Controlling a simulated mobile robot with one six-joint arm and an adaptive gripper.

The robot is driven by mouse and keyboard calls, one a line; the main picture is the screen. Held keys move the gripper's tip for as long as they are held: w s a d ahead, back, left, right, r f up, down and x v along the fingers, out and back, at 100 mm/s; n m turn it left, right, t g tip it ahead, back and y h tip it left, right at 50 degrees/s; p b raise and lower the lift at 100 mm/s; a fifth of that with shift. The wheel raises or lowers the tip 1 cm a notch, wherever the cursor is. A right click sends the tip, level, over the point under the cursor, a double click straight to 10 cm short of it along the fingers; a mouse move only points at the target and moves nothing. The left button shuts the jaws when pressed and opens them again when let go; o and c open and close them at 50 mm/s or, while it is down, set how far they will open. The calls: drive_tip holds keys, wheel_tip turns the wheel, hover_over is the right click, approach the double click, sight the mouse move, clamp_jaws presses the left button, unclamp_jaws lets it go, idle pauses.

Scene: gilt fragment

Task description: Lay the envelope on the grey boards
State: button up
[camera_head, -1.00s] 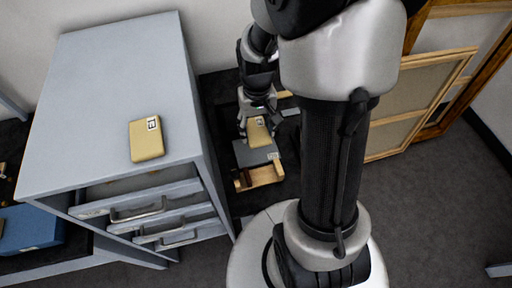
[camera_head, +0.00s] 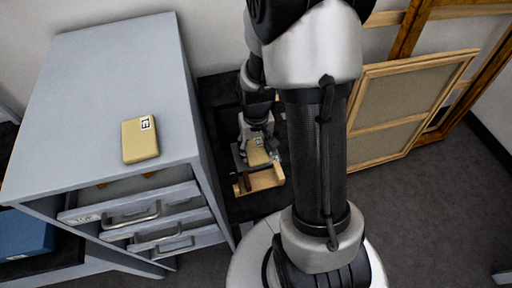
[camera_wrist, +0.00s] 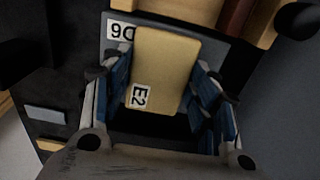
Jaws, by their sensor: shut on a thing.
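My gripper (camera_wrist: 160,80) is shut on a tan envelope (camera_wrist: 168,62) labelled E2, with blue-padded fingers on both its sides. The envelope also shows in the head view (camera_head: 257,157), low beside the cabinet. Grey boards (camera_wrist: 111,56) with a label reading D6 lie under or just behind the envelope. They show as a dark grey edge in the head view (camera_head: 238,157). The envelope covers most of them, and I cannot tell whether it touches them.
The grey cabinet (camera_head: 118,75) stands close on the left, its top drawer (camera_head: 130,208) partly out. A wooden holder (camera_head: 262,180) sits at the front of the boards. Framed panels (camera_head: 400,110) lean on the right. A blue box (camera_head: 25,232) is at the lower left.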

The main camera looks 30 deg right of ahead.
drive_tip(key=o, duration=0.9)
drive_tip(key=shift+f, duration=0.1)
drive_tip(key=shift+c, duration=0.2)
wheel_tip(320, 180, up, 12)
drive_tip(key=p, duration=0.4)
wheel_tip(320, 180, up, 12)
drive_tip(key=n+t, duration=0.2)
hover_over(256, 151)
drive_tip(key=s+a, duration=0.5)
drive_tip(key=a, duration=0.1)
drive_tip(key=s+a+r+n+t, duration=0.1)
drive_tip(key=s+a+r, duration=0.3)
drive_tip(key=s, duration=0.4)
drive_tip(key=shift+s+a+r+t, duration=0.35)
drive_tip(key=shift+r+t, duration=0.3)
drive_tip(key=shift+t, duration=0.15)
drive_tip(key=shift+w, duration=0.1)
